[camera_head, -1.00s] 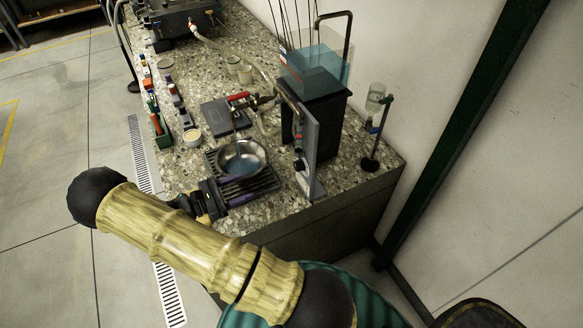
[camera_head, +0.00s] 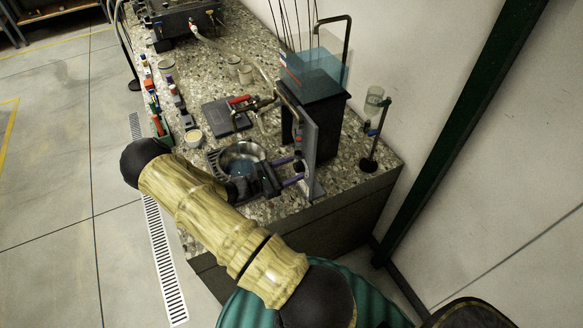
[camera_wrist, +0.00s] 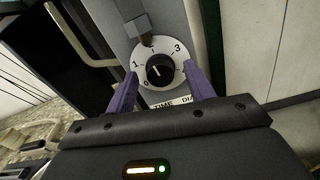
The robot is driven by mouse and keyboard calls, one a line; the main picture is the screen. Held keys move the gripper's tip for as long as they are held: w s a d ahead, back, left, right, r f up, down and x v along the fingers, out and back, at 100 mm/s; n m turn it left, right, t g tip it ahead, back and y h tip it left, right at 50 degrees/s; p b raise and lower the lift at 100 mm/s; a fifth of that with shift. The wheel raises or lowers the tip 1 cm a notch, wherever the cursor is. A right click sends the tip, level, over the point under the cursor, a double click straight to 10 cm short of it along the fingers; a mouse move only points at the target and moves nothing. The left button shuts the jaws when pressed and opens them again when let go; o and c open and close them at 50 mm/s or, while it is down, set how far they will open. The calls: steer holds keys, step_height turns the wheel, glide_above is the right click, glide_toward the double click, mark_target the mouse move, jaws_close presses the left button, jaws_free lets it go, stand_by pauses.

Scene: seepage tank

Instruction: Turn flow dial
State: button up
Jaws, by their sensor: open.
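A white line on the knob points to the upper left. My gripper (camera_wrist: 160,88) is open, with its purple fingers on either side of the dial plate's lower part. I cannot tell whether they touch the knob. In the head view my gripper (camera_head: 294,174) reaches the panel (camera_head: 310,150) from the left, and the dial is mostly hidden behind the fingers.
A metal bowl (camera_head: 243,157) sits on a dark rack just left of my gripper. A red-handled valve pipe (camera_head: 240,101) and a water tank (camera_head: 312,72) on a black stand are behind. A dark stand with a glass vessel (camera_head: 374,98) is at the right.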

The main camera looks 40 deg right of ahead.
steer(key=shift+d, duration=0.25)
steer(key=c, duration=1)
steer(key=shift+o, duration=0.2)
steer(key=shift+m, duration=0.5)
steer(key=o, duration=1)
steer(key=shift+c, duration=0.2)
steer(key=shift+a, duration=0.15)
